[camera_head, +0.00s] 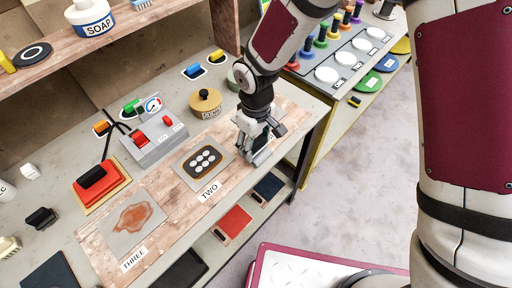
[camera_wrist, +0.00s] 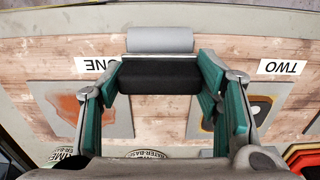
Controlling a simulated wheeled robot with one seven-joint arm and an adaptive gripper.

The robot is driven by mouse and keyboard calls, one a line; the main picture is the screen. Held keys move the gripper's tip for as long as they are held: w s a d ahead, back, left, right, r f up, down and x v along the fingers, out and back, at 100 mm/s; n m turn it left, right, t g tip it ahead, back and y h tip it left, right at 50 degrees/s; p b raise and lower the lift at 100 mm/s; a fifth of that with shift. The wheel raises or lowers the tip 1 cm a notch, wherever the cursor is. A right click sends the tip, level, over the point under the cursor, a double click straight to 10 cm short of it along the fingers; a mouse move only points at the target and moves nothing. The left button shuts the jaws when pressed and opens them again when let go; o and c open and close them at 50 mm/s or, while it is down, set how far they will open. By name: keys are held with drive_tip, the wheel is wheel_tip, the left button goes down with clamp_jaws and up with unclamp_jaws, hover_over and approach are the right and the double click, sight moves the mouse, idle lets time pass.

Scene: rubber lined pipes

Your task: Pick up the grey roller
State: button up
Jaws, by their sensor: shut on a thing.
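My gripper (camera_head: 252,143) is low over the wooden board on the bench, near the board's right end. In the wrist view, the green-padded fingers of my gripper (camera_wrist: 160,76) are closed on either side of a black part of the roller, probably its handle. The grey roller's cylinder (camera_wrist: 160,40) sticks out beyond the fingertips, between the ONE and TWO labels. In the head view only a small grey piece of the roller (camera_head: 262,157) shows below the fingers. I cannot tell whether the roller touches the board.
A POROUS tin (camera_head: 205,103) stands behind, close to my arm. A grey switch box (camera_head: 154,139) and a red block (camera_head: 100,183) are farther left. The bench's front edge is near.

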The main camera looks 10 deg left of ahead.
sight(256, 141)
drive_tip(key=shift+d+f, duration=0.1)
drive_tip(key=shift+r, duration=0.55)
wheel_tip(256, 141, up, 2)
drive_tip(key=shift+w+r+b, duration=0.1)
drive_tip(key=shift+r+b, duration=0.1)
drive_tip(key=shift+b, duration=0.15)
drive_tip(key=s+r+b, duration=0.1)
drive_tip(key=s, duration=1.5)
drive_tip(key=shift+a+r, duration=0.25)
drive_tip(key=shift+s, duration=0.1)
